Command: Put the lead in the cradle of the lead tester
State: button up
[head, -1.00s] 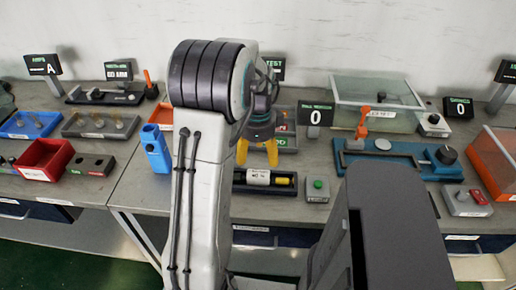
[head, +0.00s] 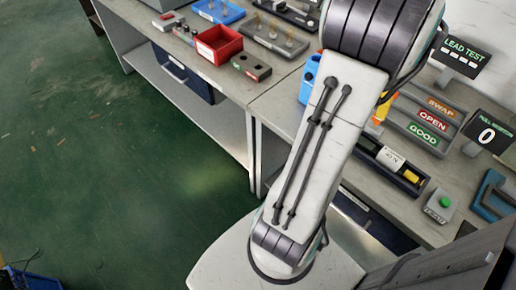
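The lead tester's sign (head: 466,52) reads LEAD TEST and stands at the upper right. Below it is a grey panel (head: 445,100) with SWAP, OPEN and GOOD plates. In front of the panel lies a long black trough (head: 365,147), which looks like the cradle, with a white label and a yellow cylindrical piece (head: 411,176) at its right end. My gripper (head: 380,113) is mostly hidden behind my arm; only a bit of orange-yellow finger shows, beside the trough's far side. I cannot tell whether it holds anything. I cannot make out the lead.
A box with a green button (head: 441,205) stands right of the trough, near the bench edge. A red bin (head: 219,43) and blue holder (head: 309,80) are left. Green floor (head: 120,170) is open at left.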

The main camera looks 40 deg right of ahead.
jog(key=w+a+r+n+t, duration=0.1)
jog(key=w+a+r+n, duration=0.1)
jog(key=w+a+n, duration=0.6)
jog(key=w+a+r+n+t, duration=0.15)
jog(key=w+a+n, duration=0.35)
jog(key=a, duration=0.6)
jog(key=s+a+n, duration=0.2)
jog(key=a+n, duration=0.5)
jog(key=a, duration=0.1)
jog(key=s+a+n, duration=0.2)
jog(key=a+n, duration=0.5)
jog(key=n, duration=0.1)
jog(key=shift+s+a+f+t+y, duration=0.2)
jog(key=shift+s+a+t+y, duration=0.1)
jog(key=shift+a+t+y, duration=0.1)
